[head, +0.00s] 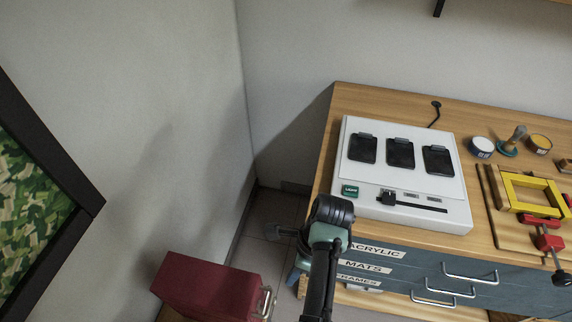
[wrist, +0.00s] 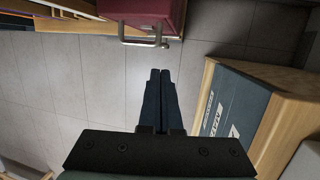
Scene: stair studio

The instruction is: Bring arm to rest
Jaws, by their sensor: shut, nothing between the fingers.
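My gripper (wrist: 160,75) shows in the wrist view with its two dark fingers together and nothing between them. It points down over the grey tiled floor, apart from the things around it. In the head view my arm rises from the bottom middle, in front of the left end of the wooden workbench (head: 350,97); there the fingertips are hard to make out behind the arm.
A dark red box (head: 205,287) with a metal handle is left of my arm; it also shows in the wrist view (wrist: 130,12). The bench's blue-grey drawers (head: 480,290) are close on the right. A white panel (head: 365,212) with three black pads lies on the bench. Bare floor (wrist: 90,85) lies between.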

